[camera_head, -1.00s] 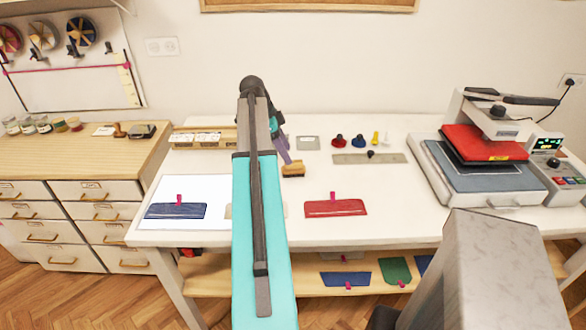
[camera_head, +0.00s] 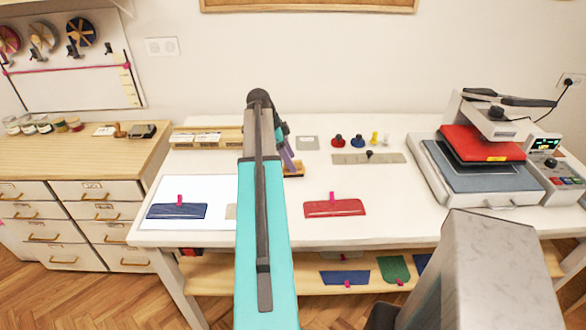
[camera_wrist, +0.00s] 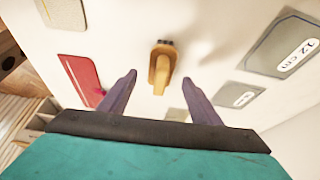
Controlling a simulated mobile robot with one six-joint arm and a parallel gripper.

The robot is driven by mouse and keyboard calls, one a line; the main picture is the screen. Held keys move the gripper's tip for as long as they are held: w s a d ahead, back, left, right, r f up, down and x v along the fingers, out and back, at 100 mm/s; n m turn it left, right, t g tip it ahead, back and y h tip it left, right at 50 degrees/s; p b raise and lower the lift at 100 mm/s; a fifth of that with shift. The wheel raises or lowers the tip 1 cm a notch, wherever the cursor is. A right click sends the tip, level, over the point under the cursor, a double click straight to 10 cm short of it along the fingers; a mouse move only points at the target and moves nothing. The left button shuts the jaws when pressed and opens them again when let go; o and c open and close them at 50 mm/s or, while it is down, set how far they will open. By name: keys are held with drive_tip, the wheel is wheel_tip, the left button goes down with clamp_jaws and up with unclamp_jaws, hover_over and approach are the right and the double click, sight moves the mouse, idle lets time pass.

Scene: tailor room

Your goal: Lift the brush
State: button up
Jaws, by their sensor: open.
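The brush (camera_wrist: 161,68) shows in the wrist view as a light wooden handle with a dark end at the top, on the white table. In the head view, the brush (camera_head: 294,170) is mostly hidden behind my arm; only its right part shows. My gripper (camera_wrist: 159,79) is open and empty, with its two purple fingers on either side of the lower handle as seen from the wrist. The fingers appear above the table; I cannot tell how far above the brush. In the head view, my gripper (camera_head: 289,158) is partly hidden by the arm.
A red panel (camera_head: 335,208) and a blue panel (camera_head: 177,211) lie near the table's front edge. A grey ruler plate (camera_head: 350,159), small coloured knobs (camera_head: 357,141) and a grey plate (camera_head: 308,143) lie right of the brush. A heat press (camera_head: 487,150) stands at the right.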

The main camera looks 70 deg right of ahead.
sight(300, 167)
drive_tip(key=shift+p+x, duration=0.45)
drive_tip(key=shift+x, duration=1.1)
drive_tip(key=c, duration=1.2)
